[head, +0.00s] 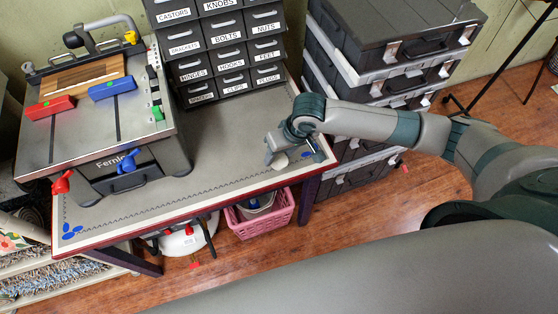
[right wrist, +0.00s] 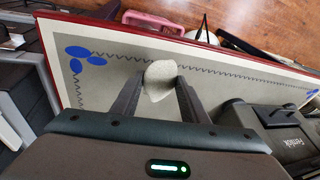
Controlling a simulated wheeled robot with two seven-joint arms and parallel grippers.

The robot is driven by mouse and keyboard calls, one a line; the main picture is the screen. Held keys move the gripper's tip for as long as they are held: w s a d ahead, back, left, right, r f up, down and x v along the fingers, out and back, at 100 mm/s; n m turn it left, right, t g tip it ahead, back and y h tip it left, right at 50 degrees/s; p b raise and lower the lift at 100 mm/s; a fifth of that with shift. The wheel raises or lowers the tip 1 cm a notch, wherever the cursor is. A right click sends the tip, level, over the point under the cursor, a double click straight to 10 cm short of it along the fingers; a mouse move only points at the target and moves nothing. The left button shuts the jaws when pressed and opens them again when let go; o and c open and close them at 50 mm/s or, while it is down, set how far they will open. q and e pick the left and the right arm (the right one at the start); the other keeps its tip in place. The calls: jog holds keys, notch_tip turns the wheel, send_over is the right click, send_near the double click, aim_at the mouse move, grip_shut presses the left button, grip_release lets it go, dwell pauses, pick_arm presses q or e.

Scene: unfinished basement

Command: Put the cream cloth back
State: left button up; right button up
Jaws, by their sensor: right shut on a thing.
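The cream cloth (head: 280,161) is a small pale piece low over the front right part of the workbench mat (head: 225,165). My right gripper (head: 291,157) reaches in from the right and is shut on it. In the right wrist view the cloth (right wrist: 160,80) sits between the two dark fingertips (right wrist: 160,76), bulging out past them. Whether its lower edge touches the mat cannot be told. My left gripper is not in view.
A table machine (head: 100,120) with red and blue handles stands on the bench's left. Labelled drawers (head: 232,58) stand at its back. Stacked dark cases (head: 385,45) rise at the right. A pink basket (head: 262,217) sits below the bench. The mat's middle is clear.

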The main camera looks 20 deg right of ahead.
aim_at(279, 164)
notch_tip(279, 164, down, 3)
jog(key=shift+r+p, duration=0.15)
jog(key=shift+p, duration=0.35)
jog(key=shift+f, duration=0.6)
jog(key=shift+s+f, duration=0.1)
jog(key=shift+f, duration=0.1)
